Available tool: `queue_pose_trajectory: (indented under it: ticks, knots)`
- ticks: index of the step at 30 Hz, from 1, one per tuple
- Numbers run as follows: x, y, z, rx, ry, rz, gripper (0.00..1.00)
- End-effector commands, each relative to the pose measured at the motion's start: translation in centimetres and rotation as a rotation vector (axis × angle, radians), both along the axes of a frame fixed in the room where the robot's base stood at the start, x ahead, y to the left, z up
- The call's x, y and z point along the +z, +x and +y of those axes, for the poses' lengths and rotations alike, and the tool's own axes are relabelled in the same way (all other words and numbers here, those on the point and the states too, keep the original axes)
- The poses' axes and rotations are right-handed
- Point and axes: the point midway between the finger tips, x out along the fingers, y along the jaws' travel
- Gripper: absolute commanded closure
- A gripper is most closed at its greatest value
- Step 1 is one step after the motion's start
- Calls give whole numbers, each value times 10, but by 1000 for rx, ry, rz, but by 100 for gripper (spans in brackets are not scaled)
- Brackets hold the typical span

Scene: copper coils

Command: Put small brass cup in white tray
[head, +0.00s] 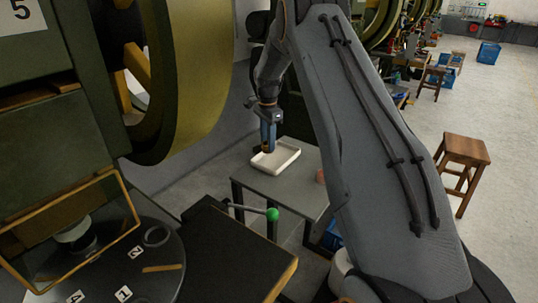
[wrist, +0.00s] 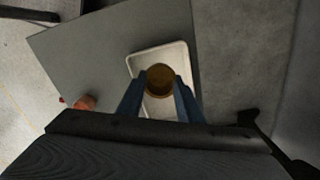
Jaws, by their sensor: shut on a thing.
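The small brass cup (wrist: 160,80) is between the two blue fingers of my gripper (wrist: 160,92) in the wrist view. I look down on its round, dark top. The white tray (head: 288,155) lies on a grey table, and its rim (wrist: 185,48) shows around and behind the cup in the wrist view. My gripper (head: 267,148) points down over the left part of the tray in the head view. It is shut on the cup. The cup's lower side is hidden, so I cannot tell whether it touches the tray floor.
The grey table (wrist: 90,50) has free room left of the tray. A reddish-orange object (wrist: 85,102) sits near the table's edge. A green-knobbed lever (head: 272,214) stands in front of the table, and a large machine with a wheel (head: 195,70) is at the left.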

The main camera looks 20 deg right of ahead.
Motion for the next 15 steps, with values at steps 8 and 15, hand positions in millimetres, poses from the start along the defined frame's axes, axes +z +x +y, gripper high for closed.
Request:
queue_pose_trajectory:
  ticks: [8,15]
  knots:
    - [-35,0,0,1,0,-1,93]
    - [-60,-1,2,2,1,2,93]
